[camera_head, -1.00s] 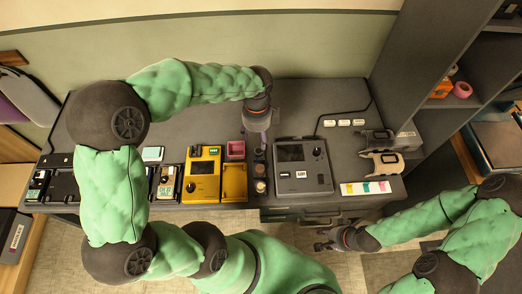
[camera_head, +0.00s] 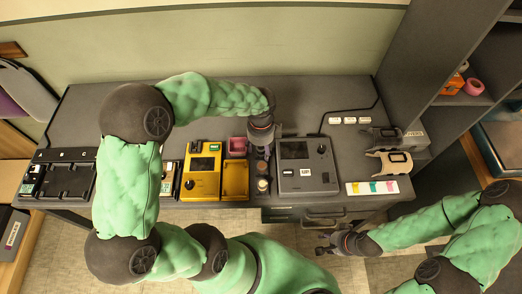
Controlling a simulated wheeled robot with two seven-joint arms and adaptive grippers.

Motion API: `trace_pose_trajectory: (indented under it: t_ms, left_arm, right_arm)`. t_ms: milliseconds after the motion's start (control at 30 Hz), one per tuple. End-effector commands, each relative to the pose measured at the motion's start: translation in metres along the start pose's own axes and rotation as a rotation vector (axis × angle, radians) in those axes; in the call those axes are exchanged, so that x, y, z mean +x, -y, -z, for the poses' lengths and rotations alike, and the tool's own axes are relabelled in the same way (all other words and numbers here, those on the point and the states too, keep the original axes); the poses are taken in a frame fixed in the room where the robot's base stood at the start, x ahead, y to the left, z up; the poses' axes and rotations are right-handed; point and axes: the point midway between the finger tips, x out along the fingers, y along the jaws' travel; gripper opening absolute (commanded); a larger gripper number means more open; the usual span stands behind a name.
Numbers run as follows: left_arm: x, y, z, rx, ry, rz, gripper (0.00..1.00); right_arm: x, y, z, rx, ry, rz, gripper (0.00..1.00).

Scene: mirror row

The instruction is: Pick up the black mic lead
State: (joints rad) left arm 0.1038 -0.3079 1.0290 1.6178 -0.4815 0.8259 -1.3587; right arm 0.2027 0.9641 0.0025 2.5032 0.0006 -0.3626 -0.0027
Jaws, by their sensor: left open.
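My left gripper (camera_head: 262,154) is open and points down over the narrow strip between the yellow device (camera_head: 203,172) and the grey device (camera_head: 307,166). Small round items (camera_head: 262,185) stand in that strip just in front of it. The gripper and wrist cover the back of the strip, and I cannot make out a black mic lead under them for certain. A thin black cable (camera_head: 376,98) runs along the back right of the desk, apart from both grippers. My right gripper (camera_head: 322,243) is empty, its fingers apart, in front of the desk's front edge.
A black multi-bay tray (camera_head: 68,180) lies at the left. White blocks (camera_head: 350,121), handheld devices (camera_head: 388,162) and a card with coloured tabs (camera_head: 372,187) lie at the right. The desk's back (camera_head: 320,95) is fairly clear.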

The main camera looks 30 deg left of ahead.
Motion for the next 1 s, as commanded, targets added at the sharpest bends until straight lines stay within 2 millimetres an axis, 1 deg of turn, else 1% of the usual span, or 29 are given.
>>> trace_pose_trajectory:
  t_ms: [67, 100, 167, 200, 267, 300, 433, 467, 667, 767, 933, 1000]
  left_arm:
    - [-0.001, 0.0, 0.0, 0.0, 0.0, 0.001, 0.6]
    - [-0.001, 0.0, 0.0, 0.0, 0.0, 0.001, 0.57]
    - [-0.001, 0.0, 0.0, 0.0, 0.0, 0.001, 0.4]
    - [-0.001, 0.0, 0.0, 0.0, 0.0, 0.001, 0.29]
    - [-0.001, 0.0, 0.0, 0.0, 0.0, 0.001, 0.12]
    - [-0.001, 0.0, 0.0, 0.0, 0.0, 0.0, 0.07]
    - [-0.001, 0.0, 0.0, 0.0, 0.0, 0.0, 0.07]
    - [-0.001, 0.0, 0.0, 0.0, 0.0, 0.0, 0.02]
    - [-0.002, 0.0, 0.0, 0.0, 0.0, 0.0, 0.02]
    - [-0.005, 0.0, 0.0, 0.0, 0.0, 0.0, 0.02]
    - [-0.019, 0.0, 0.0, 0.001, 0.001, 0.001, 0.02]
    - [-0.031, 0.001, 0.0, 0.001, 0.001, 0.003, 0.02]
  right_arm:
    - [-0.001, 0.0, 0.0, 0.0, 0.0, 0.0, 0.4]
    - [-0.001, 0.0, 0.0, 0.0, 0.0, 0.0, 0.4]
    - [-0.001, 0.0, 0.0, 0.0, 0.0, 0.0, 0.4]
    - [-0.001, 0.0, 0.0, 0.0, 0.0, 0.0, 0.4]
    - [-0.001, 0.0, 0.0, 0.0, 0.0, 0.0, 0.4]
    - [-0.001, 0.0, 0.0, 0.0, 0.0, 0.0, 0.4]
    - [-0.001, 0.0, 0.0, 0.0, 0.0, 0.0, 0.4]
    - [-0.001, 0.0, 0.0, 0.0, 0.0, 0.0, 0.4]
    - [-0.001, 0.0, 0.0, 0.0, 0.0, 0.0, 0.4]
    - [-0.003, 0.001, 0.0, 0.0, 0.0, 0.0, 0.4]
    - [-0.011, 0.004, 0.0, 0.0, 0.0, 0.0, 0.4]
    - [-0.017, 0.006, -0.001, 0.0, 0.0, 0.0, 0.4]
